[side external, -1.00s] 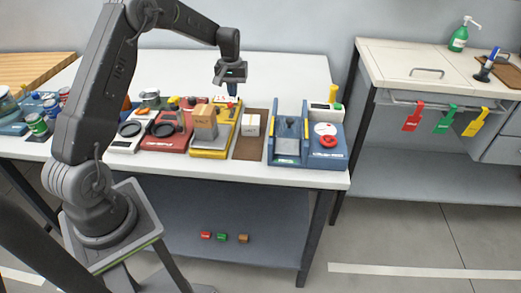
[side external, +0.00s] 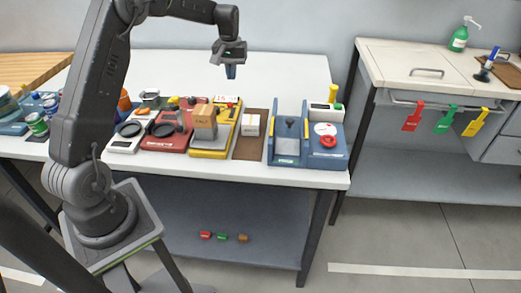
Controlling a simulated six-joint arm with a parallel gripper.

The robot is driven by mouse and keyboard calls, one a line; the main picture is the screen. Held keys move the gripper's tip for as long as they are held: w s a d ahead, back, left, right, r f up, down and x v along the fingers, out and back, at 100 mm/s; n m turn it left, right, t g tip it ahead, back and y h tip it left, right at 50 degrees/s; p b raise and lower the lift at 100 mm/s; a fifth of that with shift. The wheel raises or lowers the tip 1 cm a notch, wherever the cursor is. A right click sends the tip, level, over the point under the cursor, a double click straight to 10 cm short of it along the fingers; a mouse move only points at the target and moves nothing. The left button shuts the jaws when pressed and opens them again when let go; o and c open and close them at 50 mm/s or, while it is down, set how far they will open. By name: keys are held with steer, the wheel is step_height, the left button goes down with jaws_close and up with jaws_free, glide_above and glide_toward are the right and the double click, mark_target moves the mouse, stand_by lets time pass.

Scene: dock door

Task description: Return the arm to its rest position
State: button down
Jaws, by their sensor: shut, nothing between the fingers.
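My gripper (side external: 231,72) hangs from the end of my arm, pointing down, above the back part of the white table (side external: 290,75). Its fingers are shut and hold nothing. It is clear of the devices on the table, above and behind the yellow device (side external: 212,150) that has a cardboard box (side external: 205,117) on it.
Several jars stand at the left. A side cabinet (side external: 400,60) stands right. The table's back right is clear.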

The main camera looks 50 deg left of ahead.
steer(key=s+d+r+m+t, duration=0.1)
steer(key=s+d+r+m, duration=0.1)
steer(key=s+d+r, duration=0.5)
steer(key=s+d+r+m+t, duration=0.25)
steer(key=d+r, duration=0.25)
steer(key=d, duration=0.4)
steer(key=s+d+m+t, duration=0.1)
steer(key=s+d+m, duration=0.1)
steer(key=s+d, duration=0.3)
steer(key=s+d+f+m+t, duration=0.1)
steer(key=s+d, duration=0.4)
steer(key=s, duration=0.8)
steer(key=shift+d+m, duration=0.25)
steer(key=shift+m, duration=0.5)
